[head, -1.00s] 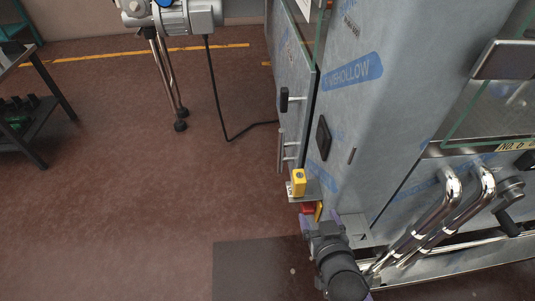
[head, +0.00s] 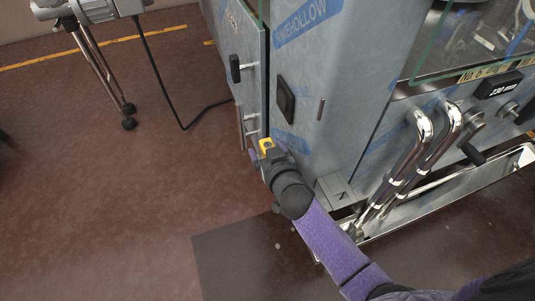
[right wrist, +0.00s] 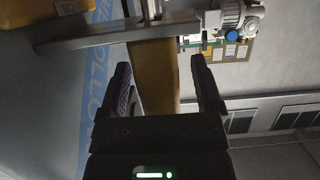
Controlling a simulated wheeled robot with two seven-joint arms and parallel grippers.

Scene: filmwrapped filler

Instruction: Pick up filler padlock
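The yellow padlock (head: 267,146) shows as a small yellow block with a dark centre beside the cabinet's lower left corner, just beyond my right gripper (head: 264,160). The gripper and wrist hide the ledge and whatever is below it. In the right wrist view, my right gripper's two fingers (right wrist: 163,88) are apart. A yellow-brown upright shape (right wrist: 156,75) shows between them; I cannot tell whether they touch it. A yellow block with a label (right wrist: 62,6) shows at the top left, by a grey metal plate (right wrist: 105,36). My left gripper is not in view.
The film-wrapped grey cabinet (head: 340,75) stands close beside my right gripper, with its door (head: 240,70) at the left. Chrome pipes (head: 410,160) rise right of my arm. A motor on a stand (head: 95,10) is at the upper left.

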